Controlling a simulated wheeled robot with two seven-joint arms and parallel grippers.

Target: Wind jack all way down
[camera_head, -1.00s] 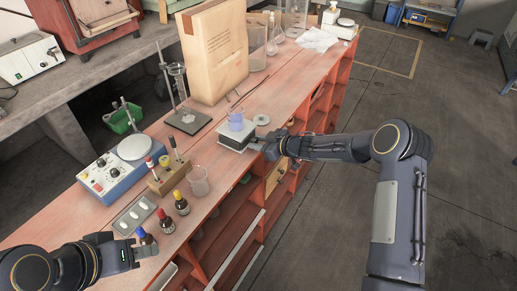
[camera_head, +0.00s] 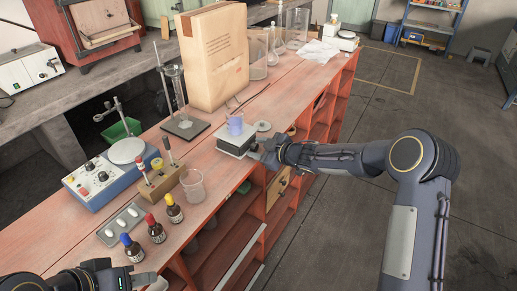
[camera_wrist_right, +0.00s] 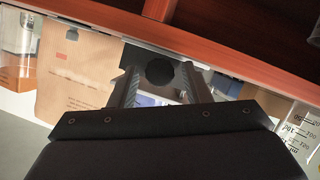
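The jack (camera_head: 234,146) is a small box-like stand with a light top and darker sides at the bench's front edge. A beaker (camera_head: 236,125) with blue-violet contents stands on top of it. My right gripper (camera_head: 258,150) is at the jack's right side. In the right wrist view, a round dark knob (camera_wrist_right: 160,70) sits between the two fingers (camera_wrist_right: 160,88). The fingers look spread, with a gap on each side of the knob. My left gripper (camera_head: 140,281) is at the lower left, partly cut off; its fingers are unclear.
A glass beaker (camera_head: 193,186), dropper bottles (camera_head: 157,232) and a tray (camera_head: 121,224) stand left of the jack. A round metal disc (camera_head: 263,127) lies right of it.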

